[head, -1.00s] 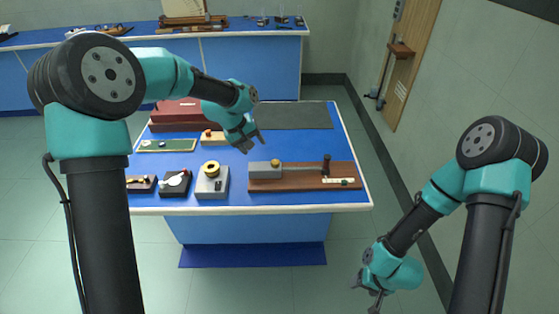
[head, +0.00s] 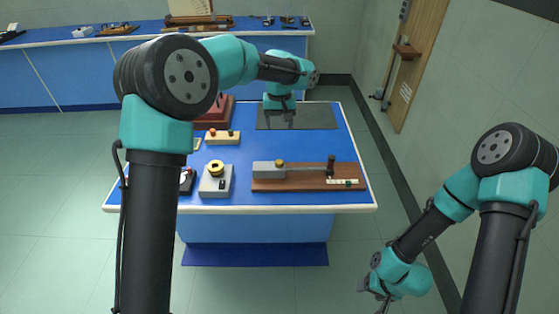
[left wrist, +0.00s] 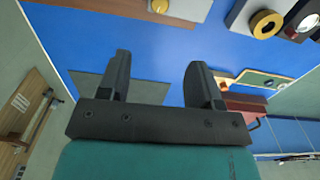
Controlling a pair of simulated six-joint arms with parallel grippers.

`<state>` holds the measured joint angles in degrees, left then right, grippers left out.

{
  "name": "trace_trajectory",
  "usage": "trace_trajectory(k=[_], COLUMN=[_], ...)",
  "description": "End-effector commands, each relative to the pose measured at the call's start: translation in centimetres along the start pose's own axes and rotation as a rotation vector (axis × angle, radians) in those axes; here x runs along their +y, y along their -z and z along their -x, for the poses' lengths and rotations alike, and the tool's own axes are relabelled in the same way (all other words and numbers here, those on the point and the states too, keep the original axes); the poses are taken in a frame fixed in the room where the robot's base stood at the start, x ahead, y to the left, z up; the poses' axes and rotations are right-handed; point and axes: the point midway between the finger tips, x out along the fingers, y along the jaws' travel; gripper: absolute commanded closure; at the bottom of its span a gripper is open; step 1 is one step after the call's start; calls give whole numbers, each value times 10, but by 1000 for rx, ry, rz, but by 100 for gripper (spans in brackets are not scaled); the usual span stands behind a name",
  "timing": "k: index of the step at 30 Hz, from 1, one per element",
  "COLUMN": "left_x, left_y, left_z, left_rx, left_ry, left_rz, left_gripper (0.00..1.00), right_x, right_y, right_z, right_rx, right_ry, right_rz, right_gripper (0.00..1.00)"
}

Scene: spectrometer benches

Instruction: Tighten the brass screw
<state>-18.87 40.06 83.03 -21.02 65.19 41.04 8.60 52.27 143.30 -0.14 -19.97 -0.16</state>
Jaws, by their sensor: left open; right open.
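A brass-coloured round knob (head: 279,162), likely the brass screw, sits on the grey block (head: 263,169) of a wooden board (head: 310,184). The knob also shows at the top of the left wrist view (left wrist: 158,5), cut by the edge. My left gripper (head: 279,120) is open and empty, pointing down over the dark mat (head: 325,115) behind the board. In the left wrist view its two fingers (left wrist: 158,70) stand wide apart with nothing between them. My right gripper (head: 371,291) hangs empty, low to the right of the table, away from the board.
A grey box with a yellow ring (head: 216,184) stands left of the board. A small wooden block with knobs (head: 222,138) and a dark red box (head: 215,116) lie behind it. A dark upright post (head: 330,166) stands on the board's right. My left arm hides the table's left part.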

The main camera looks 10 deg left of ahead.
Motion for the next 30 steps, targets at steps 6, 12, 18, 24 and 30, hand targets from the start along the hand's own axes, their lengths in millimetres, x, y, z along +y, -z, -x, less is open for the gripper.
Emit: trace_trajectory(k=[6,12,18,24,30], left_x=[0,0,0,0,0], left_y=[0,-1,-1,-1,0], left_z=[-30,-65,-99,-133,-158], left_rx=[-3,-4,-4,-3,-2], left_ry=[1,1,1,1,0], left_rz=[0,0,1,-1,0], left_gripper=[41,41,41,41,41], right_x=[0,0,0,0,0], right_y=[0,0,0,0,0], right_z=[0,0,0,0,0], right_rx=[0,0,0,0,0], right_ry=[0,0,0,0,0], right_rz=[0,0,0,0,0], right_gripper=[36,36,36,36,36])
